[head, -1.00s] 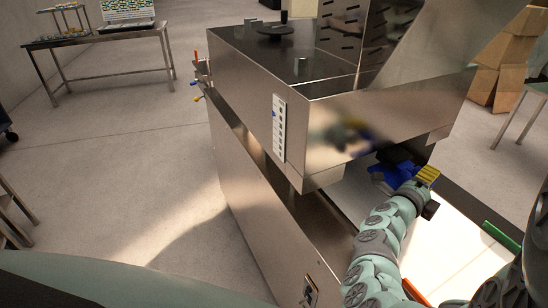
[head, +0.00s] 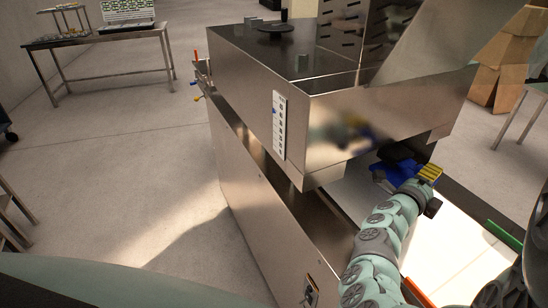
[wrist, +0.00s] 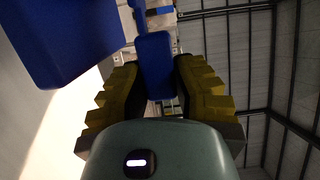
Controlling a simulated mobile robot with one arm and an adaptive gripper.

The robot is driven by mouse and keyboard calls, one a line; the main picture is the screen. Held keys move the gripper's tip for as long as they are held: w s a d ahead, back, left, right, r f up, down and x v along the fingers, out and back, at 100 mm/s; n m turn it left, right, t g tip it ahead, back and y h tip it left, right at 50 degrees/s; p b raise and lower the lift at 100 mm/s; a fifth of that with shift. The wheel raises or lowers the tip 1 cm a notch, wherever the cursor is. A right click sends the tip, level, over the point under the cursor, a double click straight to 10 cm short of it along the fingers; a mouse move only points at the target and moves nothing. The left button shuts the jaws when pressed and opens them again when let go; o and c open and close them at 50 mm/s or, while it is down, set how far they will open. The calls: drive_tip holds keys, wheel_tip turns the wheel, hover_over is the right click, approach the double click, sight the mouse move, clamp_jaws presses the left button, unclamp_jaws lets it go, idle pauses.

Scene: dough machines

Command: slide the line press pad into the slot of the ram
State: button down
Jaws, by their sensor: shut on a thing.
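My gripper (head: 428,174), with ribbed yellow fingers, is under the front overhang of the steel machine. In the wrist view my gripper (wrist: 157,80) is shut on a narrow blue part of the line press pad (wrist: 154,58). A wide blue block (wrist: 65,35) fills the upper left there; whether it joins the held part is not clear. In the head view the blue pad (head: 384,175) shows just left of the fingers, below a dark part (head: 398,153) under the housing. The ram's slot is hidden, and I cannot tell whether the pad touches it.
The steel machine housing (head: 300,80) hangs close above and left of my gripper. A bright flat surface (head: 440,245) lies below, with a green bar (head: 502,236) at its right. A steel table (head: 100,40) stands far left, cardboard boxes (head: 505,60) at the back right.

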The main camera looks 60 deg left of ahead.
drive_tip(key=shift+a, duration=0.2)
drive_tip(key=shift+w+a, duration=0.1)
drive_tip(key=shift+a, duration=0.3)
drive_tip(key=shift+f+b, duration=0.1)
drive_tip(key=shift+b, duration=0.7)
idle(0.5)
drive_tip(key=shift+a, duration=0.25)
drive_tip(key=shift+w+a, duration=0.1)
drive_tip(key=shift+a, duration=0.15)
idle(0.4)
drive_tip(key=c, duration=0.8)
unclamp_jaws()
